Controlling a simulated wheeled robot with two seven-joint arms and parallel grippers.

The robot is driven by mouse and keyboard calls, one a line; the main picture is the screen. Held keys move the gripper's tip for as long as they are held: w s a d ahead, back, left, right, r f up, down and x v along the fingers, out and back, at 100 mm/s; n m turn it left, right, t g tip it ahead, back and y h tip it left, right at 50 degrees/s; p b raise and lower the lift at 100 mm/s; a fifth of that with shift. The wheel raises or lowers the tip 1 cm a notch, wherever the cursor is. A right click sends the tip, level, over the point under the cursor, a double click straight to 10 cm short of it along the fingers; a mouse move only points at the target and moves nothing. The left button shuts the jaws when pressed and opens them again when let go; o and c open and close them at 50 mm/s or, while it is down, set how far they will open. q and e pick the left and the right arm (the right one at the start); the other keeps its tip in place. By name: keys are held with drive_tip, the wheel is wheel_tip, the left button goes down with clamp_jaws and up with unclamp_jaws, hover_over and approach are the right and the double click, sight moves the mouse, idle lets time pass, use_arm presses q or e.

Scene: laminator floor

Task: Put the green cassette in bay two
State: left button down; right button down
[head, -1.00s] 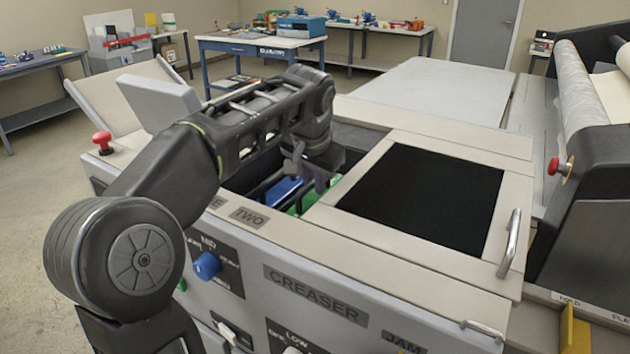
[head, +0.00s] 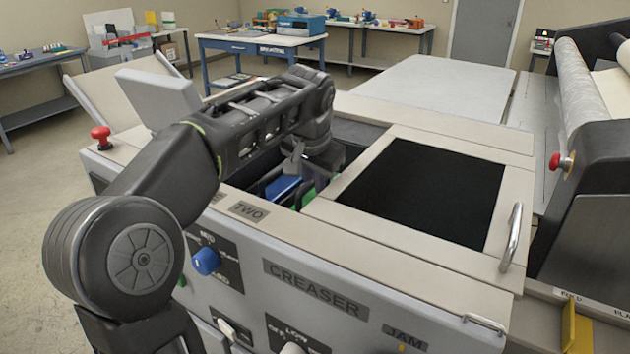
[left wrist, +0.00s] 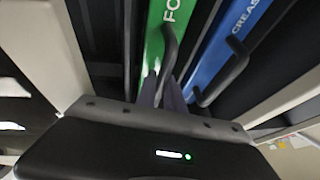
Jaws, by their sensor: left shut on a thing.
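The green cassette (left wrist: 158,40) shows in the left wrist view with white letters and a dark handle. My left gripper (left wrist: 160,92) is shut at that handle. In the head view only a small part of the green cassette (head: 308,193) shows in the creaser's open well, below my left gripper (head: 300,168). The blue cassette (left wrist: 222,55), with its own handle, stands beside it; it also shows in the head view (head: 283,188). The label TWO (head: 249,211) is on the well's front rim. The green cassette's lower end is hidden. My right gripper is not in view.
A hatch with a black panel (head: 418,190) and a metal handle (head: 511,238) lies right of the well. A blue knob (head: 206,261) is on the front panel. A red button (head: 101,135) stands at the left. Rollers (head: 572,95) stand at the right.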

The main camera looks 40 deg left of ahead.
use_arm(q)
drive_tip(key=shift+f, duration=0.15)
drive_tip(key=c, duration=1.4)
unclamp_jaws()
drive_tip(key=shift+f, duration=0.1)
drive_tip(key=shift+o, duration=0.2)
drive_tip(key=v, duration=0.8)
